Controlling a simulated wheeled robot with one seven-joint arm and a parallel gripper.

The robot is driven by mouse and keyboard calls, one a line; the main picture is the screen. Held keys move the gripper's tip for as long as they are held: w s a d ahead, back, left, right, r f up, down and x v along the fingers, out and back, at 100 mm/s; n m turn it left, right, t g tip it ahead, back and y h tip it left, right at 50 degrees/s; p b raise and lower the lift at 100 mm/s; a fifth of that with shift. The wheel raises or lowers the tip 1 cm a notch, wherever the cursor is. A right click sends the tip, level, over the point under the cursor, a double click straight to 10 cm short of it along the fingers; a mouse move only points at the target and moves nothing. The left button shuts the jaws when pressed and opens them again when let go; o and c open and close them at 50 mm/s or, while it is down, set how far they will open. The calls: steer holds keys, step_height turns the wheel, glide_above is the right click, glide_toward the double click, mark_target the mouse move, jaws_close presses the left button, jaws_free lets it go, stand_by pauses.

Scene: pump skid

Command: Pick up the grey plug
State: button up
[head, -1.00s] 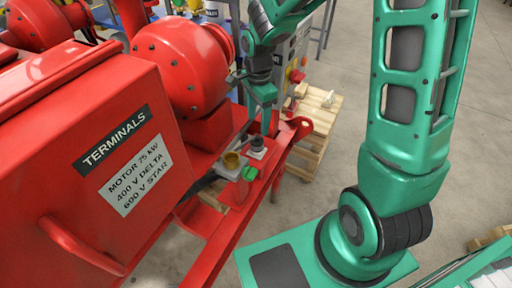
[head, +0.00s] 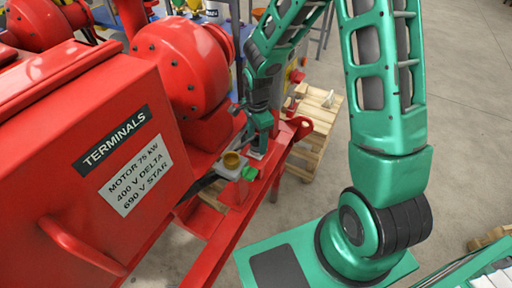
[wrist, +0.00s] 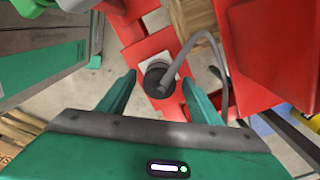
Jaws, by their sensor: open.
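The grey plug (wrist: 157,80) shows in the wrist view as a dark grey round body on a pale square plate, with a grey cable looping up and right from it. My gripper (wrist: 160,88) is open. Its two green fingers stand left and right of the plug in the picture, with nothing held between them. I cannot tell how far the fingertips are above it. In the head view my gripper (head: 260,143) is over the red skid beam and hides most of the plug.
A brass cup-like part (head: 231,161) and a green part (head: 249,173) sit close beside my gripper on the red beam (head: 213,247). The red terminal box (head: 90,150) and round red housing (head: 175,75) stand left. A wooden pallet (head: 318,118) lies behind.

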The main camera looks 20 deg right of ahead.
steer(key=shift+f, duration=0.1)
steer(key=c, duration=1.3)
step_height(320, 180, up, 28)
